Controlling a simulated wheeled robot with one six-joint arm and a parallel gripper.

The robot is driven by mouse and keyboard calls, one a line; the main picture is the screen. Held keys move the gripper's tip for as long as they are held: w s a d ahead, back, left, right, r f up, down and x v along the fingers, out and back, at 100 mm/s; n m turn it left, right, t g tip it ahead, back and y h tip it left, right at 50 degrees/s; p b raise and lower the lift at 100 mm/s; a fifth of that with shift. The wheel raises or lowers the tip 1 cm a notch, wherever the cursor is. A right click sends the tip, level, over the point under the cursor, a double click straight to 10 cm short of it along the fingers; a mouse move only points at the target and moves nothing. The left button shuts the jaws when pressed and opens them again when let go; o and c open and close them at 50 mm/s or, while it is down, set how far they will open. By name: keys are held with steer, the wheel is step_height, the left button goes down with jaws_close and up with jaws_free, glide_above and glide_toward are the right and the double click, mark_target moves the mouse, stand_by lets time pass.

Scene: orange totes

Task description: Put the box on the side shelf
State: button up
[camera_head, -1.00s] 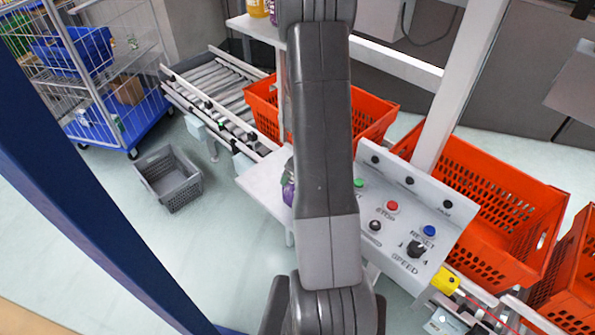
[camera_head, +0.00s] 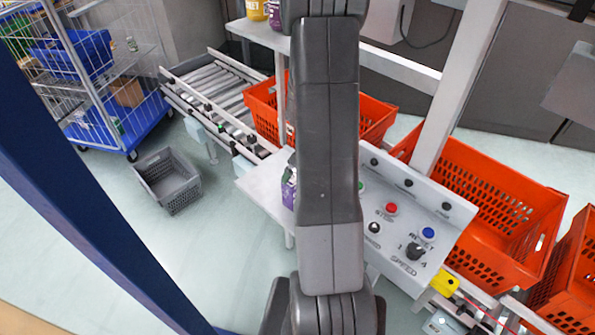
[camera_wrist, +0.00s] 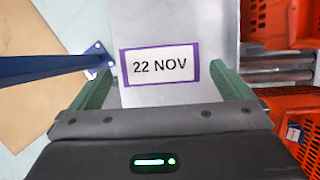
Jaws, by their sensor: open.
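The box (camera_wrist: 160,66) shows in the wrist view as a white "22 NOV" label with a purple border. It lies over the white side shelf (camera_wrist: 148,22), between my gripper's two green fingers. My gripper (camera_wrist: 163,88) is open, with gaps between the box and both fingers. In the head view a purple patch, apparently the box (camera_head: 288,196), shows at the left edge of my arm, on the white side shelf (camera_head: 262,184). My arm hides most of it and the gripper there.
A control panel (camera_head: 408,215) with buttons stands right of the shelf. Orange totes (camera_head: 480,200) sit on the right and behind. A roller conveyor (camera_head: 215,85), a grey crate (camera_head: 168,180) and a wire cart (camera_head: 100,90) are at left. A blue post (camera_head: 80,180) crosses the left foreground.

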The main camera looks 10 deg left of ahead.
steer(key=v, duration=0.8)
steer(key=shift+c, duration=0.4)
stand_by(2.0)
